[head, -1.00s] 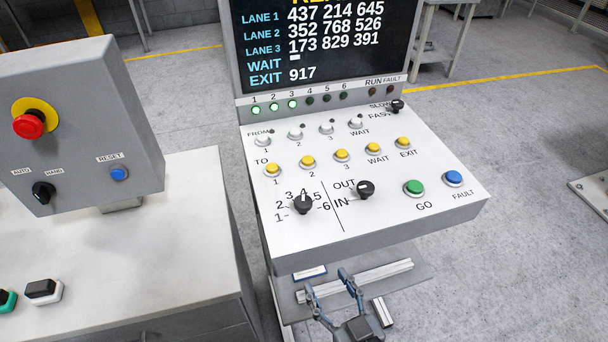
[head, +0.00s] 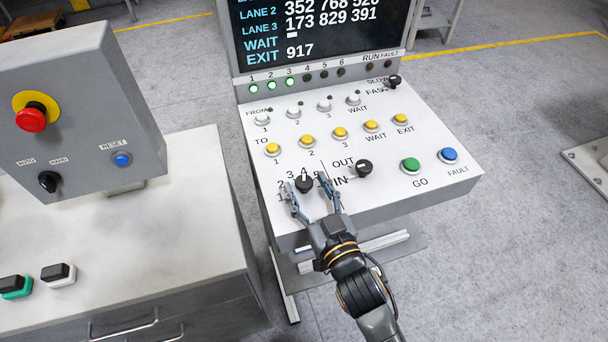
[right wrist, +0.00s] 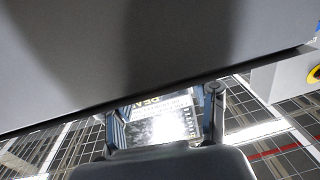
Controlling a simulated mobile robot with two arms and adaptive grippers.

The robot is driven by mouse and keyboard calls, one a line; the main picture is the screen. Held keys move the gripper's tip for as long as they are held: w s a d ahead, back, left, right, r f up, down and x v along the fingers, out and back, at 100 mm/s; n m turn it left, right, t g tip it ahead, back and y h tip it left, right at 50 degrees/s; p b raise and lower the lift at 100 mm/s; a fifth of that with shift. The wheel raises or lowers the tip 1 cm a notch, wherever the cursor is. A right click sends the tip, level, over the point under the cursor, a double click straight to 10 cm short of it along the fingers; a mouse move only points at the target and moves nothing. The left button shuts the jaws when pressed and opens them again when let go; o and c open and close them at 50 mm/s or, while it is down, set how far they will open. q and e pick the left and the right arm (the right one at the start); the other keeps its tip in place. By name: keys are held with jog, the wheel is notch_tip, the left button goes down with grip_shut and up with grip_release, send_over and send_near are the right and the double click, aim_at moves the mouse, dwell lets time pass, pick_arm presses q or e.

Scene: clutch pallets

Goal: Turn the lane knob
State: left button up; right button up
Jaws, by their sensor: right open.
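The lane knob (head: 304,184) is a black rotary knob on the sloped white panel, inside an arc of numbers 1 to 6. Its pale mark points up, near the 4. My right gripper (head: 306,186) is open at the panel's front edge. One finger appears left of the knob and the other right of it, over the numbers. Whether the fingers touch the knob or hover above it I cannot tell. In the right wrist view the two fingers (right wrist: 165,118) are apart, with a bright patch between them; the knob cannot be made out there. My left gripper is out of view.
The IN/OUT knob (head: 364,168) sits close right of the right finger. Green GO (head: 410,165) and blue FAULT (head: 448,155) buttons lie further right. Yellow buttons (head: 340,132) line up behind. A grey control box (head: 80,110) stands on the left cabinet.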

jog(key=shift+x, duration=1.15)
jog(key=c, duration=1.2)
jog(key=shift+d+r+n+g+y+p, duration=0.15)
jog(key=shift+n+g+y+p, duration=0.45)
jog(key=shift+n+y+p, duration=0.55)
jog(key=shift+w+n+g+y+p, duration=0.1)
jog(key=shift+n+g+y+p, duration=0.55)
jog(key=shift+y, duration=0.5)
jog(key=shift+n+g+y, duration=0.9)
jog(key=shift+g+y, duration=0.2)
jog(key=shift+g, duration=0.05)
jog(key=shift+n+g+y, duration=0.7)
jog(key=shift+n+g, duration=0.1)
jog(key=shift+g, duration=0.1)
